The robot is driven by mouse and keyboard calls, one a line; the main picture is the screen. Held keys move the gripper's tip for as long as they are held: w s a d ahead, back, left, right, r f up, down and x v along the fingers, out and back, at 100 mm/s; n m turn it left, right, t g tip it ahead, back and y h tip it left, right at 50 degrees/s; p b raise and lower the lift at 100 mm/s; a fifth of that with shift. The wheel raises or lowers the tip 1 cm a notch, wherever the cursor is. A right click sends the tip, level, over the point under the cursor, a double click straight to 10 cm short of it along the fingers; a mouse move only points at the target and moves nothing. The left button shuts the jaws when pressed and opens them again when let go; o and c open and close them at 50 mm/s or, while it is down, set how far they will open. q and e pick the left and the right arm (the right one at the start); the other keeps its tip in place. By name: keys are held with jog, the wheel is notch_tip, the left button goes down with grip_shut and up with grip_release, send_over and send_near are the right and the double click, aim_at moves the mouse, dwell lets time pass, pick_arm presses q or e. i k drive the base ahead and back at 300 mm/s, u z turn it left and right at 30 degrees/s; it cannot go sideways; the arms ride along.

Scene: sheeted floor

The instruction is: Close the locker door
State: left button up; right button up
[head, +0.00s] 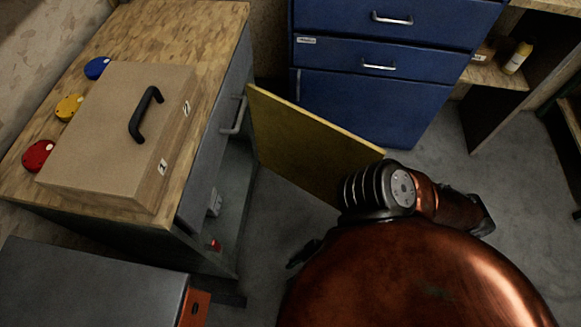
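The locker door (305,146) is a flat yellow-brown panel in the middle of the head view. It stands open, angled out from the grey locker (226,160) under the wooden top. Part of the locker's inside shows below, with small items in it. My copper-coloured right arm covers the lower right and hides the door's lower right corner. Only a small dark part of what seems to be my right gripper (303,254) shows past the arm. I cannot tell its opening or whether it touches anything. My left gripper is not in view.
A tan case (105,140) with a black handle sits on the wooden top (200,30) beside red, yellow and blue discs. A blue drawer cabinet (370,95) stands behind the door. A grey box (90,285) is at lower left. Floor (525,185) is clear at right.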

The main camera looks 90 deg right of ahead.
aim_at(310, 151)
jog(key=u, duration=1.35)
jog(key=k, duration=2.55)
jog(key=z, duration=1.75)
jog(key=k, duration=0.45)
jog(key=u, duration=1.05)
jog(key=i, duration=0.45)
jog(key=z, duration=0.95)
